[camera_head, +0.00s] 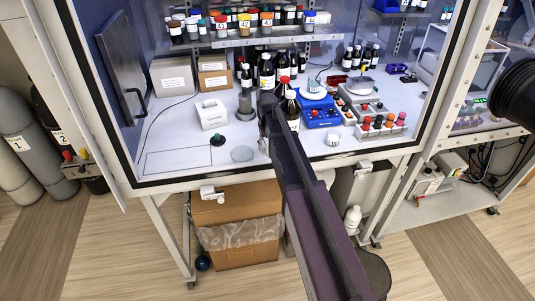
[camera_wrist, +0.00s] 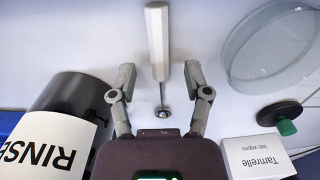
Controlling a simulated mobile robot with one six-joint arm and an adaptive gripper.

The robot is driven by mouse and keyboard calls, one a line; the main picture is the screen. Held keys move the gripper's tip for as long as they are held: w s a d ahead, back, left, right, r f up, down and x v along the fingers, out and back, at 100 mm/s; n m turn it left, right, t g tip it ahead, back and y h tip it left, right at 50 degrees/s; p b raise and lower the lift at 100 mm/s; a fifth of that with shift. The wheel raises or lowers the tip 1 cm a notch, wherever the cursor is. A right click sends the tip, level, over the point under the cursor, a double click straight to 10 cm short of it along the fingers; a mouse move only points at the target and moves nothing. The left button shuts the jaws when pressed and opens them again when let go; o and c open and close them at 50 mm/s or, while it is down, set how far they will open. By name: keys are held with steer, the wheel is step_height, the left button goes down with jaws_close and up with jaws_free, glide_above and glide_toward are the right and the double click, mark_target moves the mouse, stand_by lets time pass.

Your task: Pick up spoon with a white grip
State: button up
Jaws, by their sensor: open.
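The spoon with a white grip (camera_wrist: 157,42) shows in the wrist view, top middle. Its thin metal shaft runs down from the grip to a small shiny bowl (camera_wrist: 163,112). My gripper (camera_wrist: 160,74) is open and empty, with one finger on each side of the spoon. The fingertips are beside the lower part of the white grip, with a gap on both sides. Height above the bench is hard to tell. In the head view my arm reaches into the cabinet, and I cannot make out the spoon clearly there.
A dark bottle labelled RINSE (camera_wrist: 68,125) stands close left of my gripper. A lab wipes box (camera_wrist: 258,157), a black disc with green knob (camera_wrist: 280,117) and a clear dish (camera_wrist: 272,45) are on the right. Blue scale (camera_head: 322,116) and bottles stand farther back.

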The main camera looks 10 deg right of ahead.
steer(key=shift+f, duration=0.35)
stand_by(0.4)
jaws_close()
